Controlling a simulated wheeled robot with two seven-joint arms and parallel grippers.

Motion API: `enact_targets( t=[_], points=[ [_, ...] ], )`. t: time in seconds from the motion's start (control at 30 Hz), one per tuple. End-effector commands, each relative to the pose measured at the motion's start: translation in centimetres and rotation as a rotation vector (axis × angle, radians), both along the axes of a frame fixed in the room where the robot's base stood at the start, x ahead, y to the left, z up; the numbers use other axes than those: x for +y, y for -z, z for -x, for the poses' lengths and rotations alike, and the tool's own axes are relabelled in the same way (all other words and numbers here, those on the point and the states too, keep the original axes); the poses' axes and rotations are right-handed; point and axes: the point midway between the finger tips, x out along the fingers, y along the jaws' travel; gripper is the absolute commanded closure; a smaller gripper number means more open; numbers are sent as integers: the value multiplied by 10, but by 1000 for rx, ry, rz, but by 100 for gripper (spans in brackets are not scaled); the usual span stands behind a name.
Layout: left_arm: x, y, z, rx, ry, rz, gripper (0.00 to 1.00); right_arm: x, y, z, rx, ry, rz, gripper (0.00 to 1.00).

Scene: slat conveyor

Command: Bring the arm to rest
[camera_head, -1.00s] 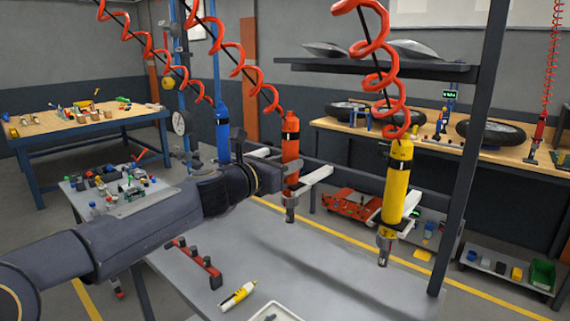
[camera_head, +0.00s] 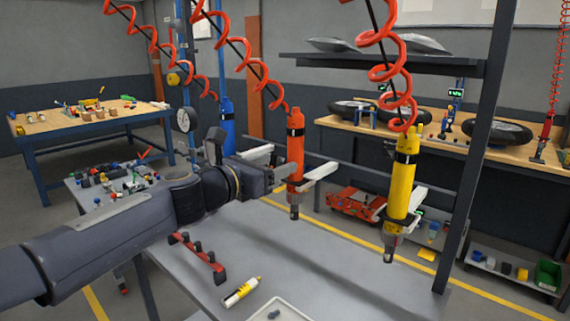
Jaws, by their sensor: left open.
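My left arm comes in from the left edge over the grey workbench. Its gripper (camera_head: 284,177) is open, with its fingertips just left of the orange hanging tool (camera_head: 295,150). I cannot tell whether they touch it. The orange tool hangs upright at a white bracket (camera_head: 322,171). A yellow tool (camera_head: 402,180) hangs upright to the right, and a blue tool (camera_head: 227,122) hangs behind the gripper to the left. My right gripper is not in view.
Red coiled hoses (camera_head: 388,65) hang above the tools. On the grey workbench (camera_head: 330,265) are a red rack (camera_head: 200,257), a yellow-white marker (camera_head: 241,292) and a white tray (camera_head: 285,304). A dark upright post (camera_head: 474,150) stands at the right. The bench's middle is clear.

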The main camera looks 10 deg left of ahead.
Motion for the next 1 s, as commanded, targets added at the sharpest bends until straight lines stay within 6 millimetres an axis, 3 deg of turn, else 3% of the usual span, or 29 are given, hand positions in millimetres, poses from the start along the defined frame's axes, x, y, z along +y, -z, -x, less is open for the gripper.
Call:
enact_targets(
  t=[0.13, 0.43, 0.57, 0.67, 0.77, 0.9, 1.0],
  points=[
    [10, -1, 15, -1, -1, 0, 42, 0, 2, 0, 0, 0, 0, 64],
    [12, -1, 19, -1, 2, -2, 42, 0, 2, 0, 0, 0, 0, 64],
    [14, 0, 38, -59, 25, -138, 42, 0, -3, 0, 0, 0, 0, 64],
    [18, 13, 81, -185, 96, -457, 42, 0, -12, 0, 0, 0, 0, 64],
    [28, 46, 140, -339, 230, -884, 42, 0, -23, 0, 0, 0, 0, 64],
    [50, 109, 222, -527, 500, -1413, 42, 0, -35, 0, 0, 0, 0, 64],
    [66, 152, 273, -636, 717, -1687, 42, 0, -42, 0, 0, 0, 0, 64]
  ],
)
